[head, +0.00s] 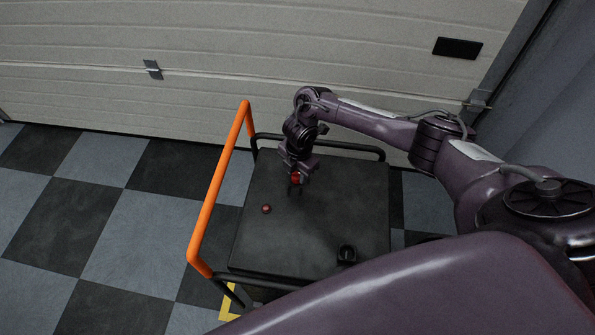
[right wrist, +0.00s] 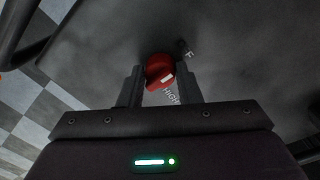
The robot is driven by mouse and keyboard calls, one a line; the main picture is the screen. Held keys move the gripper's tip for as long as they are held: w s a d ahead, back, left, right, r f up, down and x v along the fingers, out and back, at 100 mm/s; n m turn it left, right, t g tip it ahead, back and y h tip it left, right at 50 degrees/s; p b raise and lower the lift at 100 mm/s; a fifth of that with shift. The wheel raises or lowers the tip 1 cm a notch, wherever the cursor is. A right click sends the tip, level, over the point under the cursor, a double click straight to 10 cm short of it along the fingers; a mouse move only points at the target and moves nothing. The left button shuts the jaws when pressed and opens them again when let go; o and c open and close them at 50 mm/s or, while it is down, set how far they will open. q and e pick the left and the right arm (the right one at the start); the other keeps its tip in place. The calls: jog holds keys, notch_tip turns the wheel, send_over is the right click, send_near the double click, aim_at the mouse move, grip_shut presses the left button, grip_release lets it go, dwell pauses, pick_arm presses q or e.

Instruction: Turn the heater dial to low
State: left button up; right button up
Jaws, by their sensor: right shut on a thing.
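The heater dial is a red knob (head: 296,178) on the dark cart top, partly hidden by my right gripper (head: 295,188) in the head view. In the right wrist view the red dial (right wrist: 158,68) sits between the two fingers of my right gripper (right wrist: 160,82), which is shut on it. A white mark on the dial lies on the side near the lettering "HIGH" (right wrist: 172,97). Part of another label, ending in "F" (right wrist: 190,54), shows at the dial's upper right. No "low" label is visible. My left gripper is not in view.
The dark cart top (head: 310,225) has an orange handle (head: 220,185) on its left and black rails. A small red round piece (head: 266,209) and a black piece (head: 347,255) stand on it. A pale shutter door (head: 220,90) is behind.

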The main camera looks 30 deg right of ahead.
jog(key=shift+s+r+m+p, duration=0.1)
jog(key=shift+r+m+p, duration=0.05)
jog(key=shift+m+p, duration=0.85)
jog(key=m+p, duration=0.5)
jog(key=m, duration=0.1)
jog(key=shift+a+m+p, duration=0.1)
jog(key=shift+m+p, duration=1.05)
jog(key=shift+m, duration=0.65)
jog(key=shift+f, duration=0.25)
jog(key=o, duration=0.9)
jog(key=shift+o, duration=0.2)
jog(key=shift+h, duration=0.3)
jog(key=shift+r, duration=0.1)
